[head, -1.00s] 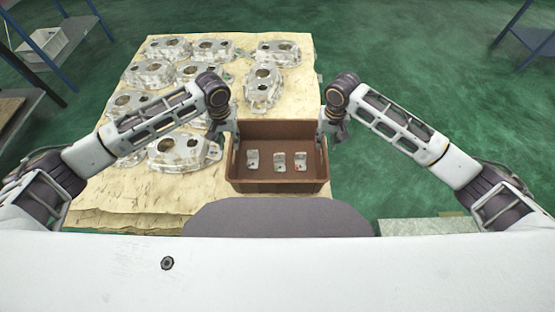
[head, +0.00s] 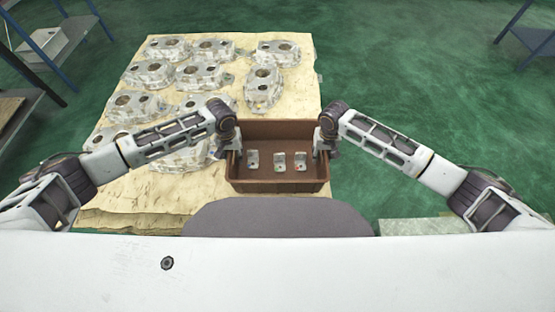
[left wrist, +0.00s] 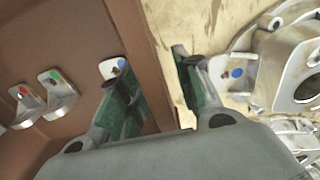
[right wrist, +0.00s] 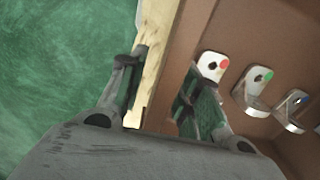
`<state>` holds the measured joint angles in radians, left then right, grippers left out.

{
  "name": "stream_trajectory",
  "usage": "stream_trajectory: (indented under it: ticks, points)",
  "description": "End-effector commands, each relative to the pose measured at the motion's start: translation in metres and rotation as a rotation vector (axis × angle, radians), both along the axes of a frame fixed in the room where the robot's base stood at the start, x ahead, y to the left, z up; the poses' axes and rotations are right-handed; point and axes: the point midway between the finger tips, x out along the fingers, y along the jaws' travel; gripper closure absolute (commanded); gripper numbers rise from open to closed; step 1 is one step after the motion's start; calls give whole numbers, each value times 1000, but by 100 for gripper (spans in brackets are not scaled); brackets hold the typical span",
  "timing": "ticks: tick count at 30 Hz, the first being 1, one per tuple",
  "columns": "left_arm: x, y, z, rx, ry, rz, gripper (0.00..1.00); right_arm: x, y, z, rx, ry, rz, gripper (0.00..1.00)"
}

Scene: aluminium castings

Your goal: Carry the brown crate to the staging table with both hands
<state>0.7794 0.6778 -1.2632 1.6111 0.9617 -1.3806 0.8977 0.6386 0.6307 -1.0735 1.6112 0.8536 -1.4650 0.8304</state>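The brown crate (head: 278,187) sits at the right front of a pale, board-topped stack, with three small metal brackets (head: 279,162) inside. My left gripper (head: 231,147) is at its left wall. In the left wrist view, the fingers (left wrist: 158,85) are apart, one inside the crate and one outside, with the wall (left wrist: 140,45) between them. My right gripper (head: 324,146) is at the right wall. In the right wrist view, its open fingers (right wrist: 165,92) straddle that wall (right wrist: 178,60) likewise. Gaps show beside both walls. The staging table cannot be identified.
Several aluminium castings (head: 263,87) lie on the pale board (head: 295,105) behind and left of the crate. Blue-legged shelving or tables stand at the far left (head: 75,30) and far right (head: 535,38). Green floor (head: 430,100) is open to the right.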

Motion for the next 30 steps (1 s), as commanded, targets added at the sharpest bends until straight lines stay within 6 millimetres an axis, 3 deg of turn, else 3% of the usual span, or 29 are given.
stream_trajectory:
  ticks: [9,17,30]
  points:
    - [0,0,-1,0,0,0,67,0,0,-2,0,1,1,67]
    - [0,0,-1,0,-1,0,99,0,0,-1,0,1,1,99]
    - [0,1,-1,1,-1,0,100,0,0,-1,-1,1,0,100]
